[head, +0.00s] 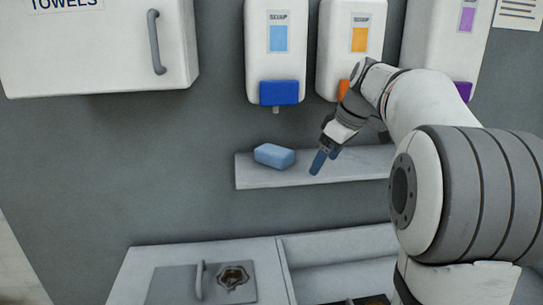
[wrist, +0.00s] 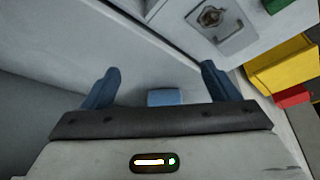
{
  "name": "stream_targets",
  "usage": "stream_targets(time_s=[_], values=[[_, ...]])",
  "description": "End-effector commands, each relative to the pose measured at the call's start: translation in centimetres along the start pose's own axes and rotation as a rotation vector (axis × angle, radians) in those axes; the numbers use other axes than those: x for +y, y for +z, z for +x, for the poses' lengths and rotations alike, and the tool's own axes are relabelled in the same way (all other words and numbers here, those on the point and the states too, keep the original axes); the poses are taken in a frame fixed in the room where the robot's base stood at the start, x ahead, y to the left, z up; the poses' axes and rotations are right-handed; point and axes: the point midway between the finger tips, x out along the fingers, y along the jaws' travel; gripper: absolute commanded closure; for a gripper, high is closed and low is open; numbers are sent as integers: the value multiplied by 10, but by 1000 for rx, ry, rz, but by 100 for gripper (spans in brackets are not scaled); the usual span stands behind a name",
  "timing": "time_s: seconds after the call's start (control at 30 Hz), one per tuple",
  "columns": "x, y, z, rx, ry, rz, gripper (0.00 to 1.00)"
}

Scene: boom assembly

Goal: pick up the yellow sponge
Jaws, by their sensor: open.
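No yellow sponge is clearly visible. A light blue sponge-like block (head: 274,156) lies on the left part of a grey wall shelf (head: 300,176) in the head view. My gripper (head: 325,157) is just right of the block, over the shelf, with its blue fingers angled down and apart from the block. In the wrist view my gripper (wrist: 160,68) is open, its fingers wide apart with nothing held. The blue block (wrist: 165,97) shows between them, partly hidden by the gripper body. A yellow boxy thing (wrist: 280,65) is at the right; I cannot tell what it is.
Soap dispensers hang above the shelf, one with a blue lever (head: 279,93). A towel box (head: 100,45) hangs at upper left. A sink unit (head: 262,262) stands below. A red thing (wrist: 293,97) and a green thing (wrist: 275,5) are at the right.

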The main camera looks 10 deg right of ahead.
Motion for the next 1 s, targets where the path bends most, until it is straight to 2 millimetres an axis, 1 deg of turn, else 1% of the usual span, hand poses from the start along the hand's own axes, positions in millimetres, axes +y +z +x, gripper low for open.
stream_targets(time_s=[0.03, 0.1, 0.2, 0.43, 0.63, 0.7, 0.8, 0.9, 1.0], values=[[0, -12, 2, -1, -2, -5, 18], [0, -23, 7, -1, -2, -3, 18], [0, -34, 12, -1, 0, -1, 18], [-1, -50, 19, 0, 0, -1, 18], [-1, -85, 33, -1, -1, -3, 18], [-1, -84, 45, -3, -2, 1, 18], [-1, -84, 57, -1, -1, 0, 18], [-1, -83, 63, -1, -1, 0, 18], [-1, -83, 65, 0, 1, 0, 18]])
